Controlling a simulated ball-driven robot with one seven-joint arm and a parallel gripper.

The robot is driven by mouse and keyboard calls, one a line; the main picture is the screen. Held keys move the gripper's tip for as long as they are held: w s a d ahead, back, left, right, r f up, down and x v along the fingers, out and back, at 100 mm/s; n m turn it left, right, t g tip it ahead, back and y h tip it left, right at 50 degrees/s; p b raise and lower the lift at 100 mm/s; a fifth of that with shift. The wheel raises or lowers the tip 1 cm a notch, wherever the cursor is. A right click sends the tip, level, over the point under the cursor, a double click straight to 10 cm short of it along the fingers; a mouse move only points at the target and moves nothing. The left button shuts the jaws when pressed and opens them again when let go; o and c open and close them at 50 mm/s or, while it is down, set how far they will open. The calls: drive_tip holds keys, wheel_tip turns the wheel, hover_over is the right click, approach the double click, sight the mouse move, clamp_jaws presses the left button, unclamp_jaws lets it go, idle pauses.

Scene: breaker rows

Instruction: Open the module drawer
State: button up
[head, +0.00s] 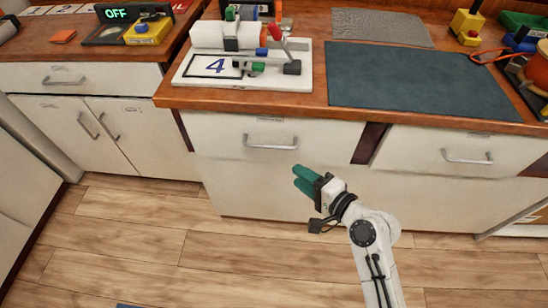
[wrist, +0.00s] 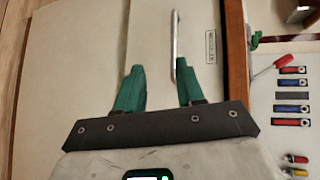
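The module drawer (head: 225,135) is the white drawer front under the middle of the counter, and it is shut. Its metal bar handle (head: 270,143) is bare. My gripper (head: 298,180) is in front of the cabinet, a little below and right of the handle in the head view. In the wrist view the green fingers (wrist: 160,75) are spread apart with nothing between them. The handle (wrist: 176,40) runs up from near the tip of the right finger; I cannot tell whether they touch. A label reading like "MODULES" (wrist: 212,46) is on the drawer front (wrist: 195,20).
The wooden countertop (head: 300,103) edge is above the drawer. On it are a white board marked 4 (head: 300,80) with modules and a dark mat (head: 420,80). Another drawer handle (head: 467,157) is at the right.

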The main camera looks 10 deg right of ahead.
drive_tip(key=w+m+t, duration=0.1)
drive_tip(key=w+m, duration=0.1)
hover_over(274, 150)
drive_tip(key=s+a, duration=0.1)
drive_tip(key=s, duration=0.3)
drive_tip(key=shift+s+f, duration=0.2)
drive_tip(key=shift+f, duration=0.2)
drive_tip(key=shift+c, duration=0.5)
clamp_jaws()
